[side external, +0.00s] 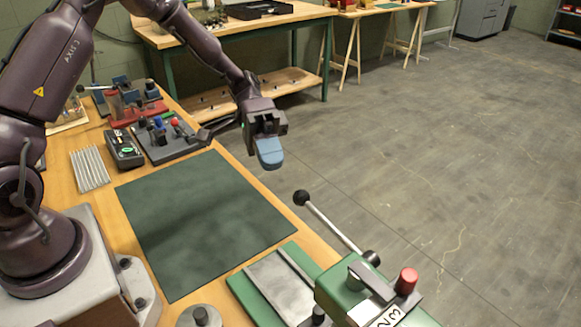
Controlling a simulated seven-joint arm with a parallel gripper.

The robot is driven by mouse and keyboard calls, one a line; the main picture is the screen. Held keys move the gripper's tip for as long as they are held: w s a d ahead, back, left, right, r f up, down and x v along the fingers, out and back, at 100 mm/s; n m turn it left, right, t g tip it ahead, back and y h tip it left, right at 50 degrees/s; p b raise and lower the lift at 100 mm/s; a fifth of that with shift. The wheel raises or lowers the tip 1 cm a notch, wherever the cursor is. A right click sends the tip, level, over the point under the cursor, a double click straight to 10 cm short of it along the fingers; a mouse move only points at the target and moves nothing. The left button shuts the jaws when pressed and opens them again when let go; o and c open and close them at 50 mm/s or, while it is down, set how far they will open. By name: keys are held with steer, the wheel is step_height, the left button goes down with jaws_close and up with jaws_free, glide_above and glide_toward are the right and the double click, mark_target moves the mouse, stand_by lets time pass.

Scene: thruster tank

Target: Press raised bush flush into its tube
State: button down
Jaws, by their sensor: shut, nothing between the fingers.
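My gripper (268,155) has blue fingers that are shut with nothing between them. It hangs in the air over the far right edge of the bench, past the dark green mat (205,220). A dark grey block (170,143) at the far end of the bench carries several small upright parts, with blue, red and green tops. A raised bush and its tube may be among them, but I cannot tell which they are at this size. My gripper is apart from all of these.
A green machine (370,300) with a black-knobbed lever (330,222) and a red knob stands front right. A row of metal rods (90,168) lies left of the mat. A dark tray (124,149) sits beside the block. The mat is bare.

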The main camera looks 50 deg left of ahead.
mark_target(303, 190)
steer(key=w+d+r+n+t+y, duration=0.1)
steer(key=d+r+n+y, duration=0.1)
steer(key=d+r+y, duration=0.4)
steer(key=w+d+r+n+t+y, duration=0.15)
steer(key=d+r+y, duration=0.25)
steer(key=r+y, duration=0.45)
steer(key=shift+g, duration=0.35)
steer(key=x, duration=1.3)
steer(key=shift+w+f, duration=0.1)
steer(key=shift+f, duration=0.3)
